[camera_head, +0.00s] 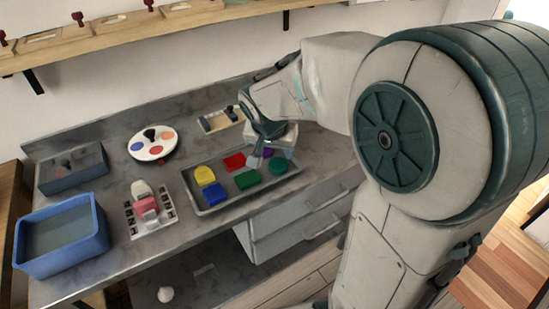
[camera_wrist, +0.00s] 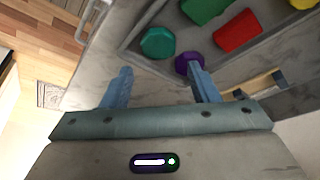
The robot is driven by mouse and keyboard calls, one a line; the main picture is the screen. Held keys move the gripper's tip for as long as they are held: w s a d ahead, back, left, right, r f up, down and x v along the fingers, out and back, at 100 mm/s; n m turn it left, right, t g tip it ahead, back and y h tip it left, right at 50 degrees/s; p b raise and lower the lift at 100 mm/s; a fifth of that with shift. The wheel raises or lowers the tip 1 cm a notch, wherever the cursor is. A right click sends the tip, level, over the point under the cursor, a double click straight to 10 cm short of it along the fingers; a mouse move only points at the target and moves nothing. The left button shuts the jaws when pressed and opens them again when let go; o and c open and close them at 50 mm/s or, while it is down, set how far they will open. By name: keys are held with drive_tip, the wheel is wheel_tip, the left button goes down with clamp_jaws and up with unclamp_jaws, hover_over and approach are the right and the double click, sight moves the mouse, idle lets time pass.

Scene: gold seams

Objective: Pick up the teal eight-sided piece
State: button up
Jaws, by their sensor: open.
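The teal eight-sided piece (camera_wrist: 158,42) lies flat in a corner of the grey tray (camera_wrist: 133,57). It also shows in the head view (camera_head: 278,165), at the right end of the tray (camera_head: 203,213). My gripper (camera_wrist: 158,70) is open and empty, its two blue fingers spread wide. In the wrist view the teal piece appears just beyond the fingertips, between their lines. A purple piece (camera_wrist: 183,65) lies beside it, partly behind the right finger. In the head view my gripper (camera_head: 268,143) is over the tray's right end, partly hiding the purple piece (camera_head: 267,153).
The tray also holds red (camera_head: 234,161), yellow (camera_head: 204,175), green (camera_head: 246,179) and blue (camera_head: 214,193) pieces. A blue bin (camera_head: 62,240), a round white palette (camera_head: 152,153) and a grey box (camera_head: 72,170) stand left on the counter. A wooden shelf (camera_head: 110,40) runs above.

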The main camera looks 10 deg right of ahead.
sight(278, 165)
drive_tip(key=x, duration=0.8)
drive_tip(key=shift+d+f+b, duration=0.15)
drive_tip(key=shift+f+b, duration=0.05)
drive_tip(key=shift+b, duration=0.2)
drive_tip(key=c, duration=0.7)
